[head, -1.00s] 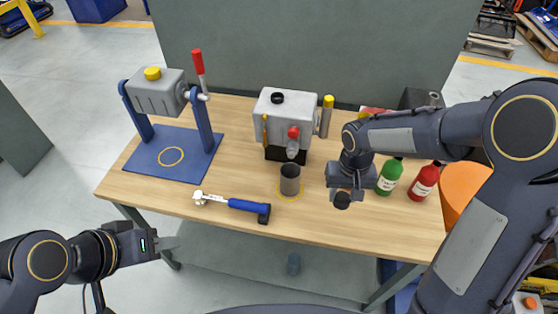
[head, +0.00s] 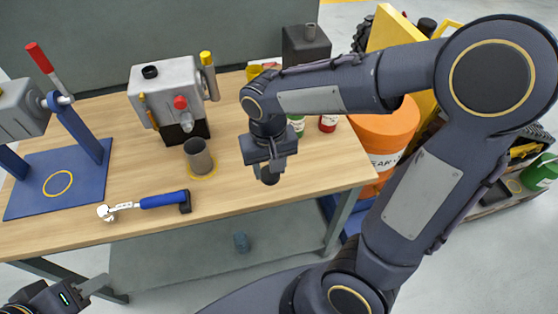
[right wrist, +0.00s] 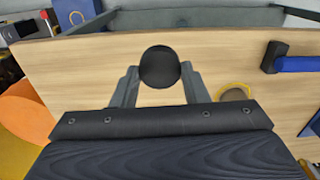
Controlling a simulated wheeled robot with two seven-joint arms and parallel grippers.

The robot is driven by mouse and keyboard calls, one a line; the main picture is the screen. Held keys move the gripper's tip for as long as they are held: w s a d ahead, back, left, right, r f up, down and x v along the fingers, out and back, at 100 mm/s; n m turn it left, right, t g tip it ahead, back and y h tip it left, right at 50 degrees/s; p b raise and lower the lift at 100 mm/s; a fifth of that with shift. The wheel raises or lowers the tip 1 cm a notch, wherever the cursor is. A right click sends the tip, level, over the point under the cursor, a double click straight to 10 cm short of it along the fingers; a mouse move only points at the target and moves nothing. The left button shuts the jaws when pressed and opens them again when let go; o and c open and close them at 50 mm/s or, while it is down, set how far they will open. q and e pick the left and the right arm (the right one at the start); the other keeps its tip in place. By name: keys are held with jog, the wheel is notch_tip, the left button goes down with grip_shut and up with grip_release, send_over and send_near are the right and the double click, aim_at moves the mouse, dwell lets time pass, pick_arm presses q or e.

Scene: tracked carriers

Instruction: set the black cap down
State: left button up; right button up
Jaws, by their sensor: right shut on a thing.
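My right gripper (head: 270,168) is shut on the black cap (head: 269,179) and holds it above the wooden table, right of the grey cup (head: 199,158). In the right wrist view the round black cap (right wrist: 159,67) sits between the two fingertips of the right gripper (right wrist: 160,80), with bare wood behind it. My left gripper (head: 94,288) is at the lower left, in front of the table; its jaw opening is not clear.
A blue-handled wrench (head: 160,200) lies on the table (head: 100,222). A grey machine (head: 165,92) stands behind the cup and a blue press stand (head: 84,135) at left. Wood near the front right is clear.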

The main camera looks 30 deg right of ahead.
jog(key=w+d+f, duration=0.1)
jog(key=d+f, duration=0.1)
jog(key=w+d+f, duration=0.4)
jog(key=f, duration=0.1)
jog(key=shift+d, duration=0.3)
jog(key=shift+w+d+f, duration=0.1)
jog(key=shift+f, duration=0.85)
jog(key=shift+w+d+f, duration=0.1)
jog(key=shift+f, duration=0.8)
jog(key=shift+f, duration=0.25)
jog(key=o, duration=1)
jog(key=shift+r, duration=0.1)
jog(key=shift+c, duration=0.2)
